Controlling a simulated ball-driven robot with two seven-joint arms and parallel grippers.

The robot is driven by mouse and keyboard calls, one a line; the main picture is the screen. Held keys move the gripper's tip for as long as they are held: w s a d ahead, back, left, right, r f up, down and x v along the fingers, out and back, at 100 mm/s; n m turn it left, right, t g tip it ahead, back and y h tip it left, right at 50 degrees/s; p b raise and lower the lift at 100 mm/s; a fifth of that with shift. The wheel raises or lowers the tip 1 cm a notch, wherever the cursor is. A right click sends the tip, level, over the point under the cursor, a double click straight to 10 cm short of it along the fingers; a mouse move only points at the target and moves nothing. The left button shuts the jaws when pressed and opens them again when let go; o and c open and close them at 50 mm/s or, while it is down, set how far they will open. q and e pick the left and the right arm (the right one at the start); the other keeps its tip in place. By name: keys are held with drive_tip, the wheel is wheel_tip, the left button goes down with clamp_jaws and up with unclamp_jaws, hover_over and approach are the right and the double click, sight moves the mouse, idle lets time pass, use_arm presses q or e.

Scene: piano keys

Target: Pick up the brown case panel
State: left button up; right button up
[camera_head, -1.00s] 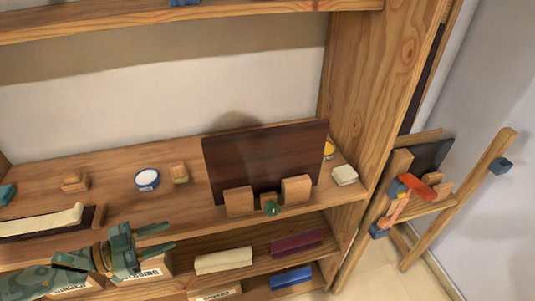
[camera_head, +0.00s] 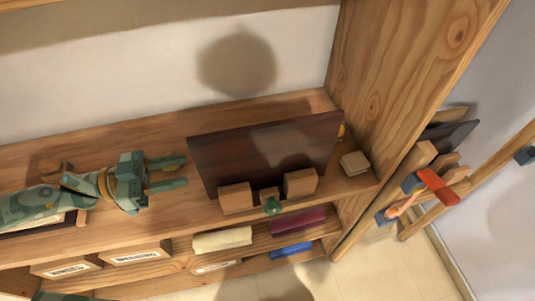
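The brown case panel (camera_head: 265,147) is a dark, flat rectangular board. It stands upright, leaning slightly, on the wooden shelf behind small wooden blocks (camera_head: 236,197). My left gripper (camera_head: 184,173) is just left of the panel's left edge, with its two fingers apart and pointing right toward it. Nothing shows between the fingers, and a small gap appears to separate them from the panel. My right gripper is not seen.
A green knob (camera_head: 272,206) sits in front of the blocks. A pale block (camera_head: 355,163) lies right of the panel, near the wooden side wall (camera_head: 405,75). A wooden easel-like stand (camera_head: 425,213) is at right.

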sight(223, 161)
use_arm(q)
drive_tip(key=x, duration=0.4)
drive_tip(key=shift+w+d, duration=0.25)
drive_tip(key=shift+d, duration=0.1)
drive_tip(key=x, duration=0.5)
drive_tip(key=shift+d, duration=0.3)
clamp_jaws()
